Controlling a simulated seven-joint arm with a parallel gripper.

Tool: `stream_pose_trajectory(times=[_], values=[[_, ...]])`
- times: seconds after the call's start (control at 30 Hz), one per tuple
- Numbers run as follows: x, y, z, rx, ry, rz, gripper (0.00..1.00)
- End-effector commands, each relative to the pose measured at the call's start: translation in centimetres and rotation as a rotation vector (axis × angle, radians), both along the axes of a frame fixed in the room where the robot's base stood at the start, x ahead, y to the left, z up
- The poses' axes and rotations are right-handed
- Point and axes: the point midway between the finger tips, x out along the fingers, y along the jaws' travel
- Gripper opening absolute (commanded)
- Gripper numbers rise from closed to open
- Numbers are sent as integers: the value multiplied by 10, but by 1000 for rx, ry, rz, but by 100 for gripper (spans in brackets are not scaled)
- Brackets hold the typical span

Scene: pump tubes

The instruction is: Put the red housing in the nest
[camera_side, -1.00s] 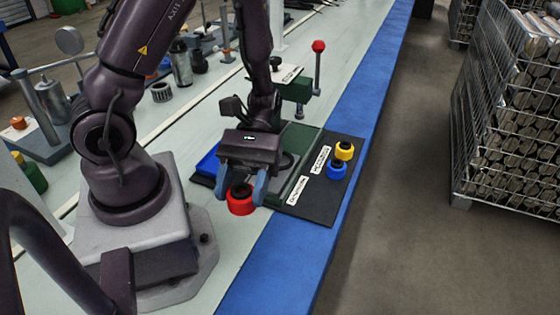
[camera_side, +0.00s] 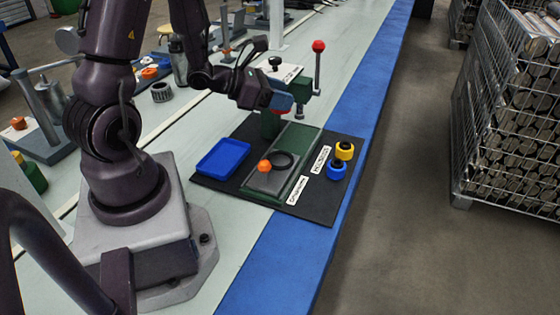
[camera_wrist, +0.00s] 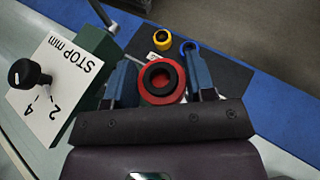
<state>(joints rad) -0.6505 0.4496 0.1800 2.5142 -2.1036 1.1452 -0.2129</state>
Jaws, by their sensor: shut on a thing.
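My gripper (camera_side: 278,100) is raised beside the green press at the back of the black mat, its blue fingers shut on the red housing (camera_side: 285,102). In the wrist view the red housing (camera_wrist: 162,99) is a ring with a dark bore, between the two fingers of my gripper (camera_wrist: 161,78). In the side view most of it is hidden by the gripper. The likely nest is the dark round seat (camera_side: 283,160) on the grey-green fixture plate, below and in front of the gripper; it looks empty. An orange knob (camera_side: 264,166) sits beside it.
The green press (camera_side: 300,86) has a red-balled lever (camera_side: 318,47) and a white stop scale (camera_wrist: 55,77) close to my gripper. A blue tray (camera_side: 223,157) lies left. A yellow ring (camera_side: 344,150) and blue ring (camera_side: 337,168) stand on the mat's right (camera_side: 322,208).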

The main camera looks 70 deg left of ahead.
Motion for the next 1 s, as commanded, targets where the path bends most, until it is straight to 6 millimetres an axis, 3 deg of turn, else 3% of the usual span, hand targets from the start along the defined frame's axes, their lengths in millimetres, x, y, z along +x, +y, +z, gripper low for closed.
stream_pose_trajectory(times=[0.4, 1.0], values=[[0, -3, -55, -4, 6, -10, 24], [0, -3, -116, -3, 4, -11, 24]])
